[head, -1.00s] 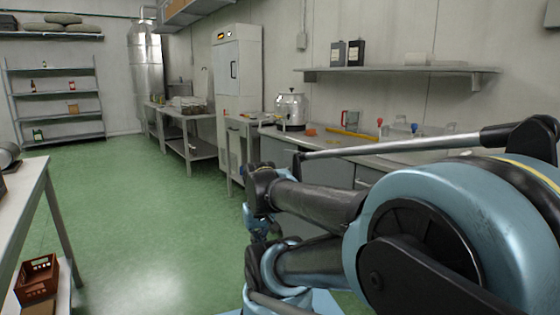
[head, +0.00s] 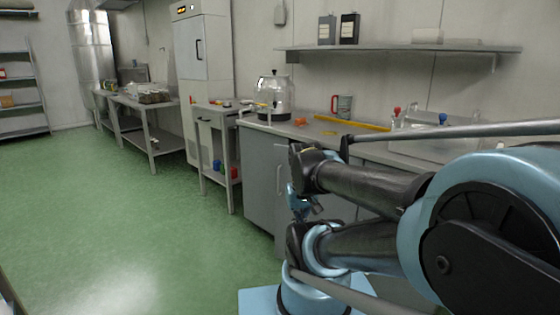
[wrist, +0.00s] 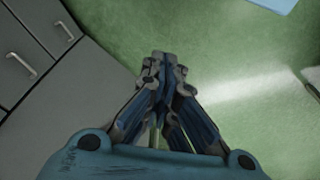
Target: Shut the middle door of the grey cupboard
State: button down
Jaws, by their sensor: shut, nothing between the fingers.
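The grey cupboard (head: 261,180) stands under the worktop, right of centre in the head view. A grey door panel with an upright handle (head: 280,181) shows beside my arm and seems to stand out from the front. My arm hides most of the other fronts. In the wrist view, grey fronts (wrist: 18,85) with two bar handles lie at upper left, with a paler grey surface (wrist: 85,85) beside them that I cannot identify. My gripper (wrist: 160,58) is shut and empty, over the floor's edge, apart from the handles. It also shows in the head view (head: 304,212), hanging before the cupboard.
The worktop (head: 375,150) carries a metal urn (head: 273,97), a red-handled jug (head: 342,105) and a yellow bar. A small metal table (head: 217,125) with cups on its lower shelf stands left of the cupboard. The green floor (head: 110,220) at left is clear.

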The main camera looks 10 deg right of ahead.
jog(key=w+d+r+m+t+h, duration=0.15)
jog(key=w+r+m, duration=0.35)
jog(key=w, duration=0.5)
jog(key=w+d+r+m+t+h, duration=0.15)
jog(key=w+r+m, duration=0.25)
jog(key=w+m, duration=0.5)
jog(key=m+t+h, duration=0.2)
jog(key=m+t, duration=0.1)
jog(key=m, duration=0.8)
send_near(279, 162)
jog(key=x, duration=0.4)
jog(key=shift+a+f, duration=0.1)
jog(key=shift+f, duration=0.45)
jog(key=shift+w+d, duration=0.4)
jog(key=shift+w, duration=0.25)
